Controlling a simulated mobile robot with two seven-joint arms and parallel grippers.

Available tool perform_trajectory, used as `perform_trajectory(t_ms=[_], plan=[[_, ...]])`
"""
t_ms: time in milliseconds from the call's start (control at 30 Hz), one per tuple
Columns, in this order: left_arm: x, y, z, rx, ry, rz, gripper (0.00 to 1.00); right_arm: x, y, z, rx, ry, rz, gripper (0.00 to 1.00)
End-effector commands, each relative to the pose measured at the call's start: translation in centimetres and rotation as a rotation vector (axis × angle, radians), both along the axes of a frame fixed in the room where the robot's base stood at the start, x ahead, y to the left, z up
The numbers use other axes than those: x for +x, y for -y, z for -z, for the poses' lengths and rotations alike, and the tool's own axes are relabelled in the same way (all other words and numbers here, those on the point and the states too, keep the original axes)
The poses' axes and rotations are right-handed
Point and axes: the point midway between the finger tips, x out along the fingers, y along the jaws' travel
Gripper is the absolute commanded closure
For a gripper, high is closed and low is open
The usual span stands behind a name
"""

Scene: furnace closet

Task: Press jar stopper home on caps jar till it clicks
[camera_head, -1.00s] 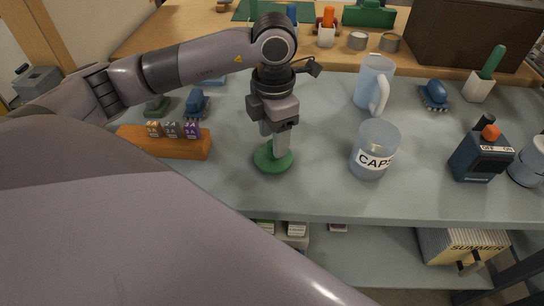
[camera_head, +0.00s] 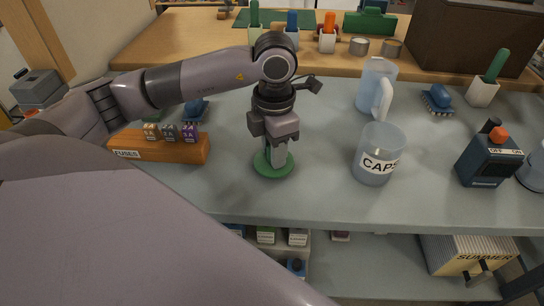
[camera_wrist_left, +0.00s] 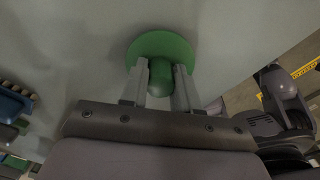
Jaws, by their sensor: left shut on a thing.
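The green stopper (camera_head: 262,168) is a round disc with a knob, left of the caps jar. My left gripper (camera_head: 277,155) points down and is shut on the knob; the wrist view shows the knob (camera_wrist_left: 160,78) between both fingers and the disc (camera_wrist_left: 178,46) beyond them. The disc is at or just above the grey worktop; I cannot tell whether it touches. The caps jar (camera_head: 372,172) is clear bluish, labelled CAPS, upright and open at the top, apart from the stopper. My right gripper is out of view.
A clear mug (camera_head: 372,85) stands just behind the jar. An orange fuse block (camera_head: 180,152) lies left of the gripper. A dark switch box (camera_head: 489,160) stands at the right. The grey worktop (camera_head: 325,195) is clear between stopper and jar.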

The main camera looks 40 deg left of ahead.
Motion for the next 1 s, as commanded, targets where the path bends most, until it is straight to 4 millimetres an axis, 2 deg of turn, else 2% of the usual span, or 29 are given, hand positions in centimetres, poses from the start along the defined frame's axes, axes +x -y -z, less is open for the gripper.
perform_trajectory(t_ms=[600, 1000], plan=[[0.0, 0.0, -2.4, 0.0, 0.001, 0.001, 1.0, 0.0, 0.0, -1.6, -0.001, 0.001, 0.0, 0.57], [0.0, 0.0, -2.7, 0.0, 0.001, 0.0, 1.0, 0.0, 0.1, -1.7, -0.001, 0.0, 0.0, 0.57]])
